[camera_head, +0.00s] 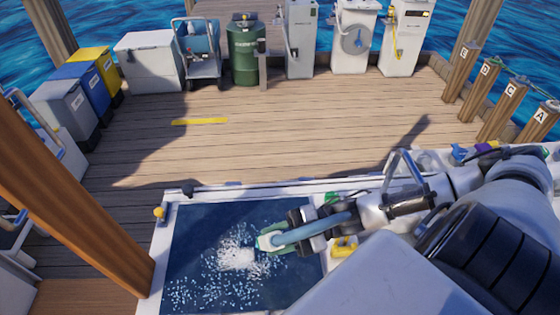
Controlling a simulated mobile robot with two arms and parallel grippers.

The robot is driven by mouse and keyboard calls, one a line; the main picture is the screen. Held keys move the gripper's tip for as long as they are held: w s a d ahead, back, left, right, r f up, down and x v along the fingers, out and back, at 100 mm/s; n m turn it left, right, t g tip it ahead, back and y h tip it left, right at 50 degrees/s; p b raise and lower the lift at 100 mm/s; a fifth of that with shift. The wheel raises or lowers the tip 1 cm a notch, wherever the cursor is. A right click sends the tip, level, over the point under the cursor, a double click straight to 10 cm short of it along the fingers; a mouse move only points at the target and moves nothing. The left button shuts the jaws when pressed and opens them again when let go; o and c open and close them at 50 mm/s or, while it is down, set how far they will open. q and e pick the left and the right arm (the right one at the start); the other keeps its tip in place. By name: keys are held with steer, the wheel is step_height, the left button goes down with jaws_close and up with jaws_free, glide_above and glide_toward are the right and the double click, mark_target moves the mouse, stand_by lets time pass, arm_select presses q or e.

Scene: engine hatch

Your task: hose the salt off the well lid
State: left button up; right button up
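The well lid (190,225) is a dark blue panel set in a white frame at the bottom centre. White salt specks lie over its middle and lower part, with a dense white patch (237,258) near the centre. My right arm comes in from the right. Its dark gripper (305,230) is closed around a hose nozzle with a pale green and white tip (270,241) and a blue hose (325,228) behind. The tip points left, above the lid beside the white patch. I cannot tell whether water is flowing. My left gripper is not in view.
A yellow object (344,246) sits right of the lid. A brown post (75,190) stands at the left. Bins (62,105), a white chest (150,62), a green drum (245,50) and pump cabinets (354,40) line the dock. The planks (290,130) between are mostly clear.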

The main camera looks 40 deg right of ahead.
mark_target(260, 238)
steer(key=shift+w+a+r+b, duration=0.1)
steer(key=shift+w+a+b, duration=0.1)
steer(key=shift+w+a, duration=0.35)
steer(key=shift+w+a+f+b, duration=0.1)
steer(key=shift+w+a+b, duration=0.2)
steer(key=shift+a, duration=0.5)
steer(key=shift+w+a+r+b, duration=0.1)
steer(key=shift+w+a, duration=0.4)
steer(key=shift+a, duration=3.6)
steer(key=shift+s+d+p, duration=1.45)
steer(key=shift+s+d, duration=2)
steer(key=shift+d, duration=1)
steer(key=shift+s+a+p, duration=1.25)
steer(key=shift+s, duration=0.65)
steer(key=w+b+x, duration=0.1)
steer(key=w+x, duration=0.1)
steer(key=x, duration=0.8)
steer(key=shift+w+d+b, duration=0.2)
steer(key=shift+w+b, duration=0.05)
steer(key=shift+b, duration=0.1)
